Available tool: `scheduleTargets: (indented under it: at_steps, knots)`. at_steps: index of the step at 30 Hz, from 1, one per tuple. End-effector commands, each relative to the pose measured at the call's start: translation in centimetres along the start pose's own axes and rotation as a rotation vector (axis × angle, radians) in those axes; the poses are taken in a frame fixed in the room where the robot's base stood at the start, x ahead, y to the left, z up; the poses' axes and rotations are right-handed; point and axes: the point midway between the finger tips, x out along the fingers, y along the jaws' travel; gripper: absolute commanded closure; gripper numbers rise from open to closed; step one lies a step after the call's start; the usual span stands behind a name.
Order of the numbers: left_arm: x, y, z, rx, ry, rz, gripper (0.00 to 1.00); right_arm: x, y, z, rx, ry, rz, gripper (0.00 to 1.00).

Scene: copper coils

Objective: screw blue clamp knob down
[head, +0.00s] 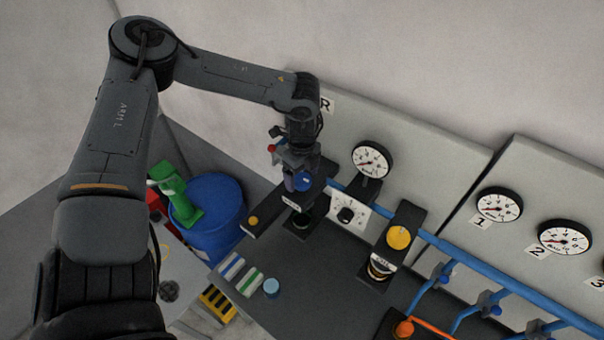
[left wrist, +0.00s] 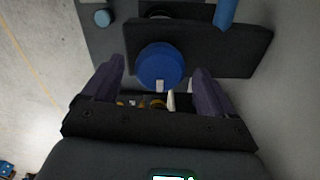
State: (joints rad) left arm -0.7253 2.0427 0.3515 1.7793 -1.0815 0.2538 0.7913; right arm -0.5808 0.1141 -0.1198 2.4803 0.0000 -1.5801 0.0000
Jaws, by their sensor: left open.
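The blue clamp knob (head: 303,180) sits on a dark clamp bar (head: 266,216) near the back wall panel. In the left wrist view the round blue knob (left wrist: 160,65) lies between the two finger tips, with a small white mark at its lower edge. My left gripper (left wrist: 160,72) is open, with one dark finger on each side of the knob. I see gaps between the fingers and the knob. In the head view my left gripper (head: 299,178) comes down over the knob and partly hides it. My right gripper is not in view.
A yellow knob (head: 399,238) on a second dark bar stands to the right. A blue pipe (head: 470,258) runs along the panel beneath several gauges (head: 372,159). A blue barrel (head: 214,215) stands left of the bench. A small blue cylinder (head: 271,288) sits on the bench.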

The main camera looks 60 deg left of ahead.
Motion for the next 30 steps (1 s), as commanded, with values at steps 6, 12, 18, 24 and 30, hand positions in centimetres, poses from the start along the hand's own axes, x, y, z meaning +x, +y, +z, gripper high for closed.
scheduleTargets:
  at_steps: [6,12,18,24,30]
  knots:
    - [0.64,0.02,0.03,-0.001,0.000,0.000,0.14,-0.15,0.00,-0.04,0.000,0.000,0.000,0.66]
    - [0.66,0.01,0.02,-0.001,0.000,0.000,0.14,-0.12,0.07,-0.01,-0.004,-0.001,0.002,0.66]
    - [0.65,0.01,0.02,0.000,0.000,0.000,0.41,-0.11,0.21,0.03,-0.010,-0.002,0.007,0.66]
    - [0.64,0.02,0.01,0.000,0.000,0.000,0.70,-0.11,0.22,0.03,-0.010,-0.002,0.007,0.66]
    - [0.71,0.01,-0.01,0.015,0.000,0.000,0.70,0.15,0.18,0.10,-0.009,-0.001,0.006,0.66]
